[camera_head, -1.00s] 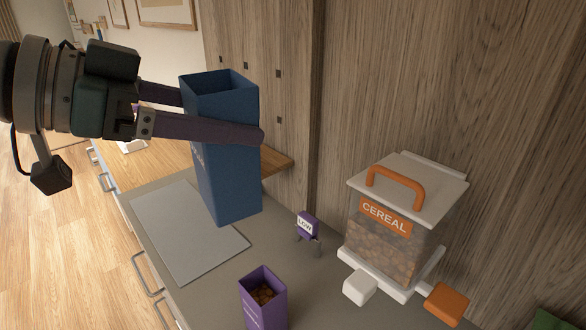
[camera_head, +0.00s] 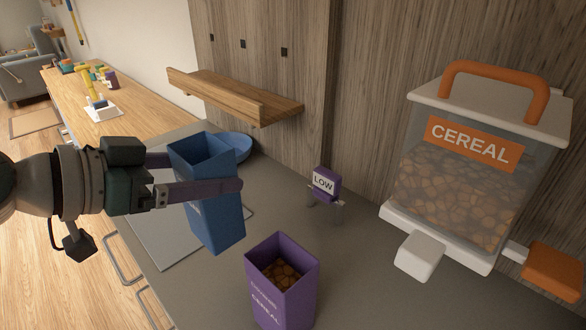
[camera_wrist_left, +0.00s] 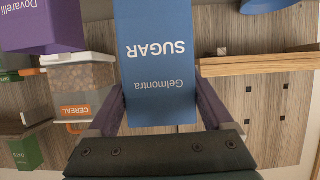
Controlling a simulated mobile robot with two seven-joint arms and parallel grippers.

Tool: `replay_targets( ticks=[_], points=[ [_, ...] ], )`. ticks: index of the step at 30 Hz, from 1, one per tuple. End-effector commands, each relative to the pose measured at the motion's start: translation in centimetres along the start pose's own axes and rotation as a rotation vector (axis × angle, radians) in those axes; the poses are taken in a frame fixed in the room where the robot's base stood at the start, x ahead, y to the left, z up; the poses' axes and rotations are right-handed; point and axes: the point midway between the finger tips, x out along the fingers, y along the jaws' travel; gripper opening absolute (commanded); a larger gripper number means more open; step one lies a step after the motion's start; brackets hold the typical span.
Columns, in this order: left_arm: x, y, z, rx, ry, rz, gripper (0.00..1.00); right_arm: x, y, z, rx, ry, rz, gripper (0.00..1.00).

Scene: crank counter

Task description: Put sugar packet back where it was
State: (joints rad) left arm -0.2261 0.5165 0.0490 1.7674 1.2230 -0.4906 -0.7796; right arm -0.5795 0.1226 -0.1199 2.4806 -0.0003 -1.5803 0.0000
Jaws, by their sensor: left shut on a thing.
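The sugar packet (camera_head: 213,205) is a tall blue box with an open top. In the left wrist view the packet (camera_wrist_left: 158,60) reads SUGAR and Gelmontra. My left gripper (camera_head: 238,186) is shut on it, one finger on each side. In the head view the packet is tilted a little and hangs over the counter near the grey mat (camera_head: 160,235). I cannot tell whether its base touches anything. A wooden wall shelf (camera_head: 230,98) behind it is bare. My right gripper is not in view.
A purple open cereal box (camera_head: 283,285) stands at the front of the counter. A LOW sign (camera_head: 324,184) and a cereal dispenser (camera_head: 462,165) stand to the right. A blue bowl (camera_head: 239,146) sits behind the packet. A farther wooden counter (camera_head: 135,100) holds several small items.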

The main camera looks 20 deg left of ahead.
Motion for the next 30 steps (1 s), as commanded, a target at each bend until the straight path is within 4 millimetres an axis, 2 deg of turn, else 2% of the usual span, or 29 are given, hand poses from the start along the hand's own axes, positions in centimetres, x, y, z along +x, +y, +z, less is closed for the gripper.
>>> replay_targets(
  ticks=[1, 3, 9, 15, 18, 30],
  points=[
    [0.8, 0.0, 1.7, -0.005, 0.001, -0.001, 0.14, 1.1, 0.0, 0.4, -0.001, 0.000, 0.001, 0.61],
    [1.2, 0.0, 2.9, -0.003, 0.001, -0.001, 0.14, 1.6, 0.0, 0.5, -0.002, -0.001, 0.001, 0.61],
    [1.9, -0.1, 4.4, 0.001, 0.002, -0.001, 0.14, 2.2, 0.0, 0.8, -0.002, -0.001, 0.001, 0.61],
    [3.2, -0.1, 7.4, -0.002, 0.001, -0.001, 0.14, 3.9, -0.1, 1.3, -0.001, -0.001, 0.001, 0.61],
    [3.4, 0.0, 8.0, 0.000, 0.002, 0.000, 0.14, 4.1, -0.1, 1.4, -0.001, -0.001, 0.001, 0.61],
    [3.5, 0.0, 8.3, 0.003, 0.002, 0.000, 0.14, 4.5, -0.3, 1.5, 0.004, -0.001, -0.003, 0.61]
  ],
)
